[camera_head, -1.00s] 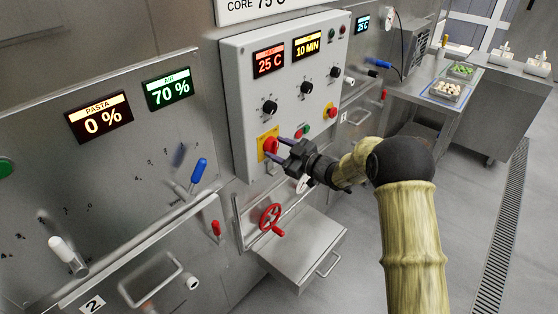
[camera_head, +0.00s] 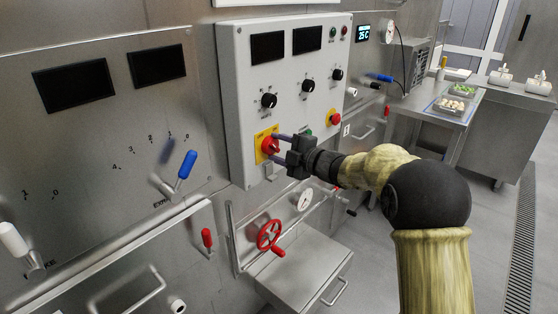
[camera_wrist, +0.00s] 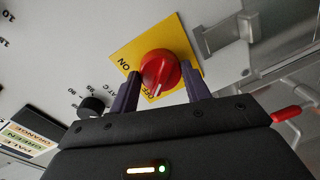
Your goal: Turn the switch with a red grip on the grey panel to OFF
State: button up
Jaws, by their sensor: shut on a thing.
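The switch with a red grip (camera_head: 269,146) sits on a yellow plate (camera_head: 259,153) on the grey panel (camera_head: 236,100). In the wrist view the red grip (camera_wrist: 159,68) stands between my two fingers, with a white mark pointing toward the OFF lettering at the lower edge of the yellow plate (camera_wrist: 132,50); ON is at its upper left. My gripper (camera_head: 279,148) is shut on the red grip, and it also shows in the wrist view (camera_wrist: 160,90). The two displays (camera_head: 268,47) on the panel are dark.
Below are a red handwheel (camera_head: 269,235) and a steel box (camera_head: 300,275). A blue-handled lever (camera_head: 187,164) stands out at the left. The floor at right is clear.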

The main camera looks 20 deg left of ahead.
jog(key=shift+f+n+b, duration=0.1)
jog(key=shift+n+b, duration=0.4)
jog(key=shift+b, duration=0.05)
jog(key=o, duration=1)
jog(key=v, duration=1.7)
jog(key=shift+s+d+b, duration=0.2)
jog(key=shift+s+b, duration=0.05)
jog(key=shift+b, duration=0.2)
jog(key=shift+w, duration=0.1)
